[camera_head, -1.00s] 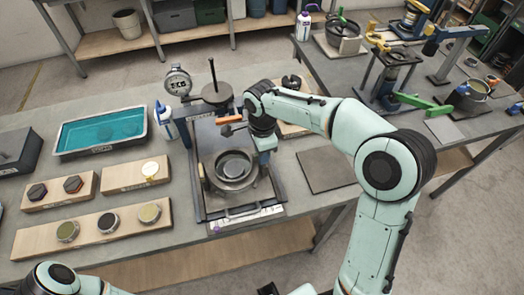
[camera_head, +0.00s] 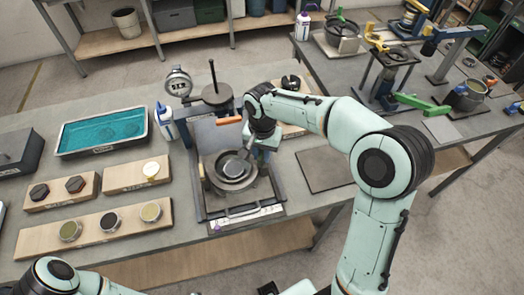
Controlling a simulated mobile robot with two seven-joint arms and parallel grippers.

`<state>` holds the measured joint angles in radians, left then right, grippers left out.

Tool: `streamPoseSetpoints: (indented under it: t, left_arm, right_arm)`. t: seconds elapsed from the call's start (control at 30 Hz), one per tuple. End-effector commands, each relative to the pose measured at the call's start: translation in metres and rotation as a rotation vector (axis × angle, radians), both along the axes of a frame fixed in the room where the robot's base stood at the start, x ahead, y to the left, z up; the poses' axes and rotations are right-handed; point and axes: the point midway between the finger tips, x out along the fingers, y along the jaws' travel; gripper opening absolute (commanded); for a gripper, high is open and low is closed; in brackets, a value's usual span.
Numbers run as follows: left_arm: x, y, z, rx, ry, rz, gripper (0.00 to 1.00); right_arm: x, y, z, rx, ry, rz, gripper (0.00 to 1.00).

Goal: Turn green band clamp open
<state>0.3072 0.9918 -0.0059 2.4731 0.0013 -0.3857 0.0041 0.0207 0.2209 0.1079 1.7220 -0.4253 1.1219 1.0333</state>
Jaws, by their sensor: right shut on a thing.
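My right gripper (camera_head: 246,150) reaches over a round dark pot (camera_head: 231,184) on the near bench. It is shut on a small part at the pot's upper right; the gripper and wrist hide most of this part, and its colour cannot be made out. An orange handle (camera_head: 229,120) lies just behind the pot. I cannot tell which part is the green band clamp. My left gripper is out of view.
The pot stands on a dark framed plate (camera_head: 240,211). A gauge (camera_head: 179,83), a white-and-blue bottle (camera_head: 166,121) and a post with a disc (camera_head: 217,94) stand close behind. A teal tray (camera_head: 103,151) and wooden boards (camera_head: 95,220) lie left. A flat dark mat (camera_head: 326,170) lies right.

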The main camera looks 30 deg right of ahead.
Motion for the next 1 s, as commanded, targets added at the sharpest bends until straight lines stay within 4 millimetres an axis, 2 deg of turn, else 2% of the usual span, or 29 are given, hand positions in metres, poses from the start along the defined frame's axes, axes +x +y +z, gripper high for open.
streamPoseSetpoints:
  t: [0.5, 1.0]
  left_arm:
    - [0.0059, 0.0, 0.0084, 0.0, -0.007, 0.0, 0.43]
    - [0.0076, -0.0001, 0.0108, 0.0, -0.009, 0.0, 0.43]
  right_arm:
    - [-0.0003, -0.001, 0.0004, 0.0, 0.0, 0.428, 0.0]
    - [-0.0004, -0.0013, 0.0001, 0.0, 0.0, 0.58, 0.0]
